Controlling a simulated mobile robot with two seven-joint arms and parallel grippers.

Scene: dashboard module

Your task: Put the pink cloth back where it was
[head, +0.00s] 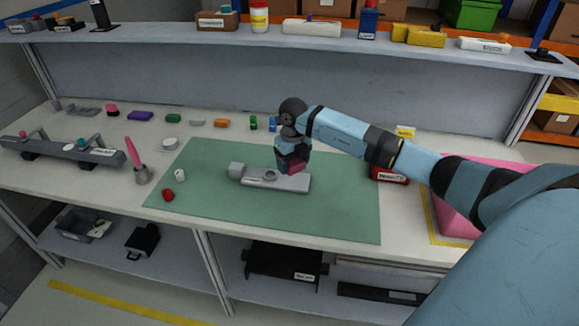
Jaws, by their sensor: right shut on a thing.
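My right gripper (292,155) reaches in from the right, pointing down over the grey module (285,182) on the green mat. It is shut on a small dark pink piece (293,167), which looks like the pink cloth. The piece is just above or touching the module's top; I cannot tell which. The gripper hides part of it. Another small pink item (112,110) lies at the back left of the bench, in a row of coloured pieces. My left gripper is not in view.
A large pink block or bin (455,215) stands at the right within a yellow outline, partly behind my arm. A red labelled box (389,174) is beside the mat. The mat's front (335,220) is clear.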

